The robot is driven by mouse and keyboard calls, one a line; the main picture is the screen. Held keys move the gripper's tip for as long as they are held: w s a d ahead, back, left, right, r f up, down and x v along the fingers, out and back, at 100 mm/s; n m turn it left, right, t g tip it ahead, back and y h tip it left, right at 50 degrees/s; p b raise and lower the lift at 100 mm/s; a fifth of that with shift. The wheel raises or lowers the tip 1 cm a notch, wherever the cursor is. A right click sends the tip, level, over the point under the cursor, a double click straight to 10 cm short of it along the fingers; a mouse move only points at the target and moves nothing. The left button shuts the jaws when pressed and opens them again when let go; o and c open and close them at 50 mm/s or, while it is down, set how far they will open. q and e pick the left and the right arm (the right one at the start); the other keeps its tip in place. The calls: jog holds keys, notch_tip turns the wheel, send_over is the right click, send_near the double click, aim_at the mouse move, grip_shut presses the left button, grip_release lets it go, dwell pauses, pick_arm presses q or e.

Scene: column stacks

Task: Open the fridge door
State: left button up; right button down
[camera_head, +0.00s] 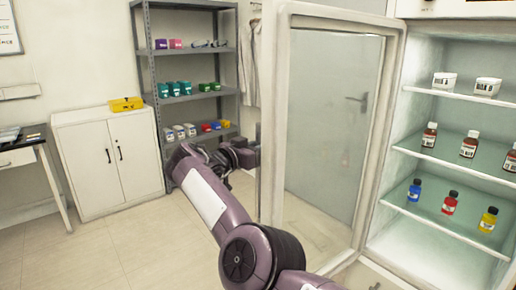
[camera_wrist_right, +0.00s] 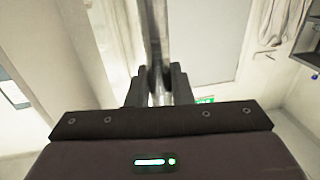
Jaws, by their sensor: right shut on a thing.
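The fridge door (camera_head: 278,120), a white frame around a glass pane, stands swung wide open to the left of the fridge. The lit fridge interior (camera_head: 430,165) is exposed, with bottles and jars on its shelves. My right arm reaches across the front to the door's outer left edge, where my right gripper (camera_head: 254,156) is. In the right wrist view, my right gripper (camera_wrist_right: 160,88) is shut around a vertical metal door handle (camera_wrist_right: 156,35). My left gripper is not in view.
A grey metal shelf (camera_head: 188,52) with small boxes and bottles stands behind my gripper. A white cabinet (camera_head: 108,165) with a yellow box (camera_head: 126,104) on top is to its left, beside a desk (camera_head: 20,155). The floor (camera_head: 140,245) at left front is clear.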

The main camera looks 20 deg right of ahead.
jog(key=shift+d, duration=0.2)
jog(key=c, duration=1.7)
grip_release()
jog(key=shift+c, duration=0.2)
jog(key=o, duration=0.4)
jog(key=shift+d, duration=0.15)
pick_arm(q)
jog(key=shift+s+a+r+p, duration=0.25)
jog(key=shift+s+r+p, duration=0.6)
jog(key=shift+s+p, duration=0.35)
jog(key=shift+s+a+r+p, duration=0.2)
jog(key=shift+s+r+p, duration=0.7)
jog(key=shift+p, duration=0.5)
pick_arm(e)
jog(key=v, duration=0.8)
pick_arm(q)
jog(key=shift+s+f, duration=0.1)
